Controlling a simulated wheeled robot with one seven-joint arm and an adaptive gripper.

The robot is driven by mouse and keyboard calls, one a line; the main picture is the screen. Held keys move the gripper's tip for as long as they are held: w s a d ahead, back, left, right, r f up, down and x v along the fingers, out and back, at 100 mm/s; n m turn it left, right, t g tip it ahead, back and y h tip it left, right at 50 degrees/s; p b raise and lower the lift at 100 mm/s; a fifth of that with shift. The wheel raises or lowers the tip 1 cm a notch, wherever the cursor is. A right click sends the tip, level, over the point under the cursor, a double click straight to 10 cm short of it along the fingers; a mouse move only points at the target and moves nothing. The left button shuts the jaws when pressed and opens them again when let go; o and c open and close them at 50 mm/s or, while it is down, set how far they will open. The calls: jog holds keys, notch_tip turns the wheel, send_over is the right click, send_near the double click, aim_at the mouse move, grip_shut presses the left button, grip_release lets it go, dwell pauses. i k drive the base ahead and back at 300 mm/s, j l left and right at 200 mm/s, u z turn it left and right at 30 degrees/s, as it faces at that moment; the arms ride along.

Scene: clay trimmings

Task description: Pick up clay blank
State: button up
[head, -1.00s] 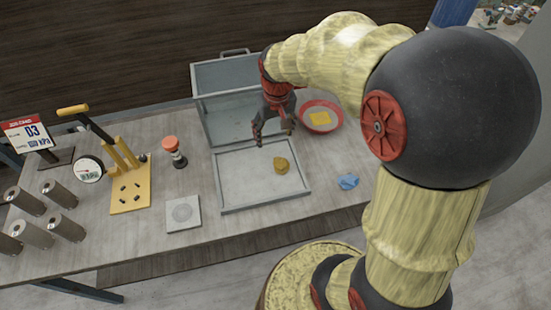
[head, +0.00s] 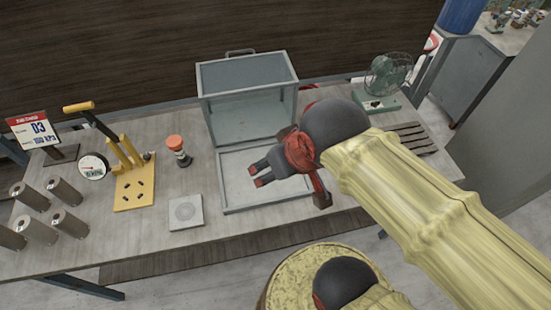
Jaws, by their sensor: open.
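My gripper (head: 258,175) is above the shallow grey tray (head: 236,208), its dark fingers with red tips pointing left. The clay blank cannot be seen now; my gripper and arm cover the right part of the tray, where the yellow-brown lump lay a second ago.
A grey box (head: 250,85) with a clear front stands behind the tray. To the left are a red-topped tool (head: 178,150), a yellow lever press (head: 130,185), a square plate (head: 185,212) and several metal cylinders (head: 65,191). A green fan (head: 388,75) and a slatted rack (head: 412,138) are at the right.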

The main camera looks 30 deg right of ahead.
aim_at(26, 226)
jog(key=u, duration=0.5)
jog(key=k+j+u, duration=0.1)
jog(key=u, duration=0.4)
jog(key=j+u, duration=0.2)
jog(key=u, duration=0.25)
